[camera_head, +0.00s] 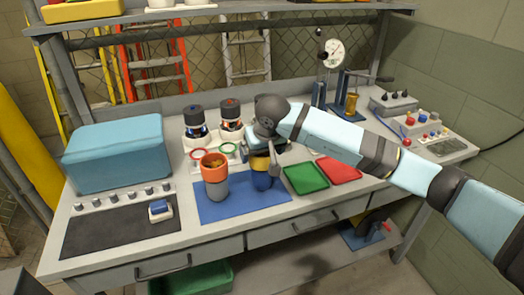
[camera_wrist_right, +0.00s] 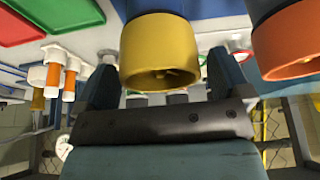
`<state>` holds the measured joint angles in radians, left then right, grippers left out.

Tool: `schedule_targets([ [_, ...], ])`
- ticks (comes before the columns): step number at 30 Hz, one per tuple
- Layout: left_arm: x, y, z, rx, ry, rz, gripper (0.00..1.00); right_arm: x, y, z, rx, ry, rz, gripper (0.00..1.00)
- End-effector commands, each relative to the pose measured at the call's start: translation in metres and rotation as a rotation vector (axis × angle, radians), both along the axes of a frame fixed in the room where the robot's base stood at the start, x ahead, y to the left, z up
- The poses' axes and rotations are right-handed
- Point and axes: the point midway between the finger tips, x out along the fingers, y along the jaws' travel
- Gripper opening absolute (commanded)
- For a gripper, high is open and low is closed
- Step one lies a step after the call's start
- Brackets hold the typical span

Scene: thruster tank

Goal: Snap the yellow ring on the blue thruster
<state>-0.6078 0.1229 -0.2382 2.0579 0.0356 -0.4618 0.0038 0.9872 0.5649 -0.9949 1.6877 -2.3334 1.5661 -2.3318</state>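A dark blue thruster with a yellow upper part (camera_head: 261,168) stands on the blue mat (camera_head: 222,209), partly hidden by my right gripper. In the right wrist view the yellow part (camera_wrist_right: 160,52) is a wide round cup with its open end toward the camera. My right gripper (camera_head: 262,158) is above and at this thruster. Its fingers (camera_wrist_right: 160,88) are spread on both sides of the yellow part, with visible gaps. I cannot tell whether the yellow part includes a separate ring. My left gripper is not in view.
An orange-topped thruster (camera_head: 214,174) stands close on the left, also in the wrist view (camera_wrist_right: 296,40). Behind are a red ring (camera_head: 201,153), a green ring (camera_head: 229,150) and two dark-capped jars (camera_head: 231,113). Green (camera_head: 306,178) and red (camera_head: 339,169) trays lie to the right.

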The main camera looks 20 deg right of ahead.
Motion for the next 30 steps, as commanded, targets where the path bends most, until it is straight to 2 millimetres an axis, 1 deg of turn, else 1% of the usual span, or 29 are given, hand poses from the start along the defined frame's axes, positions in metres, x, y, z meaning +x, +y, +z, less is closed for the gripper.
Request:
schedule_targets([
  [12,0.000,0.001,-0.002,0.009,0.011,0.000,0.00,0.000,0.000,0.000,0.000,0.000,0.000,1.00],
  [13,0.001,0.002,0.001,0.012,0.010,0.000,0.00,0.000,0.000,0.000,0.000,0.000,0.000,1.00],
  [14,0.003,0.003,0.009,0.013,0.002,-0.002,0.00,-0.001,0.000,0.005,0.000,-0.003,0.001,1.00],
  [15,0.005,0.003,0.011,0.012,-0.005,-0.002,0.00,-0.004,-0.001,0.015,-0.001,-0.005,0.000,1.00],
  [24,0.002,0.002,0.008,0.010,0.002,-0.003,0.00,-0.033,-0.003,0.082,-0.001,-0.005,0.001,1.00],
  [27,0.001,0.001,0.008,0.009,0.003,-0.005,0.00,-0.041,-0.003,0.100,0.000,-0.004,0.001,1.00],
  [30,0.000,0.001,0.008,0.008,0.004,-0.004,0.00,-0.046,-0.003,0.114,0.000,-0.003,0.001,1.00],
])
